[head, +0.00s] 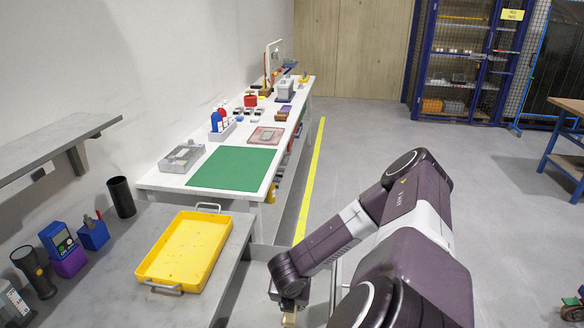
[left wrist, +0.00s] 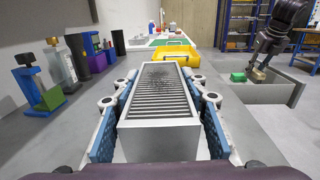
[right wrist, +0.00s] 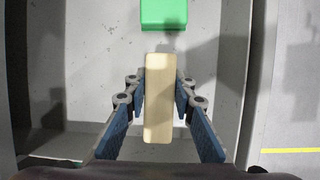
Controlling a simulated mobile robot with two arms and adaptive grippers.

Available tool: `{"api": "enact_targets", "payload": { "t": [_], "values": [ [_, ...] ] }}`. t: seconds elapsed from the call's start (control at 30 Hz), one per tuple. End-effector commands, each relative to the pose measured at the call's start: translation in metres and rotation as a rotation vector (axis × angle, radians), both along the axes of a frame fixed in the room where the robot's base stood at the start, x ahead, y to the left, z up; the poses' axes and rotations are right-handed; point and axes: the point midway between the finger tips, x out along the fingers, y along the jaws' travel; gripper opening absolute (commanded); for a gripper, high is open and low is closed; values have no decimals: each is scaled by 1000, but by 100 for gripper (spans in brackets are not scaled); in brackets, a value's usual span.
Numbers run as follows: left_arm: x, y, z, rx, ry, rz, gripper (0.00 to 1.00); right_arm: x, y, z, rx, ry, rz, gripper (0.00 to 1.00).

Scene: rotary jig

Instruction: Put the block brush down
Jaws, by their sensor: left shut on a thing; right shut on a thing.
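The block brush (right wrist: 160,110) is a pale cream, oblong block in the right wrist view. My right gripper (right wrist: 160,88) is shut on it, one blue-padded finger along each side. Any bristles underneath are hidden. The brush also shows small in the left wrist view (left wrist: 258,75), held at a grey open bin (left wrist: 275,93); I cannot tell whether it touches the bin floor. My left gripper (left wrist: 160,85) is shut on a grey metal box with a dark ribbed top (left wrist: 163,90), over the grey bench. The left gripper is outside the head view.
A green block (right wrist: 164,14) lies in the bin, just beyond the brush. A yellow tray (head: 188,250) sits on the grey bench. Blue and purple boxes (head: 70,258) and a black cylinder (head: 121,196) line its left side. A white table with a green mat (head: 235,167) stands beyond.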

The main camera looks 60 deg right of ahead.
Motion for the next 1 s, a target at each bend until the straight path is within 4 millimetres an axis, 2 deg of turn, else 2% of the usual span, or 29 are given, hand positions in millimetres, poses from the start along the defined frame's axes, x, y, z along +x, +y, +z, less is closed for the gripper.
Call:
{"api": "enact_targets", "payload": {
  "t": [0.03,0.17,0.4,0.8,0.83,1.0],
  "values": [
    [0,0,2,-2,-2,0,5,0,1,-8,0,2,0,0],
    [0,0,2,-2,-2,0,5,0,0,-20,0,0,-1,0],
    [0,0,2,-2,-2,0,5,0,0,-52,0,1,0,0],
    [0,0,1,-2,-2,0,5,0,0,-59,-1,1,0,0],
    [0,0,1,-2,-2,0,5,0,0,-60,-1,1,0,24],
    [0,0,1,-2,-2,0,5,0,0,-59,-1,1,0,41]
  ]
}}
